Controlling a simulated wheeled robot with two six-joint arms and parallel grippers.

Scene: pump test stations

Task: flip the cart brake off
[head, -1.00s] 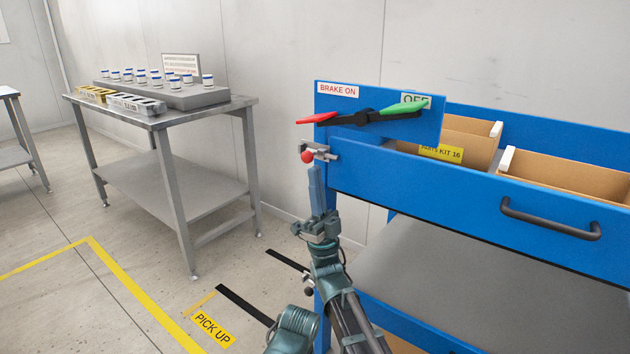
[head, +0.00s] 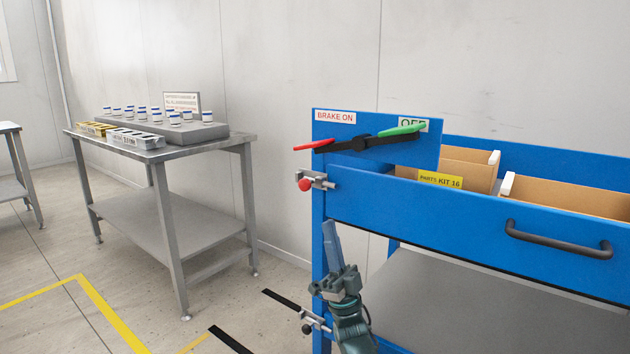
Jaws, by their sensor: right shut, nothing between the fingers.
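The brake lever (head: 365,143) is a black bar on a blue plate (head: 330,131) at the cart's upper left corner. Its red end (head: 313,145) sits lower, below the BRAKE ON label (head: 335,117). Its green end (head: 405,129) sits higher and partly covers the OFF label (head: 414,123). The blue cart (head: 430,207) fills the right side. My right gripper (head: 331,224) is shut and empty, fingers pointing up, below the lever and apart from it, in front of the cart's left post. My left gripper is out of view.
A red-knobbed latch (head: 306,184) juts from the cart's left edge above my gripper; a second fitting (head: 314,323) is lower. A black handle (head: 558,240) sticks out at right. A steel table (head: 190,150) with capped jars stands left. Floor between is clear.

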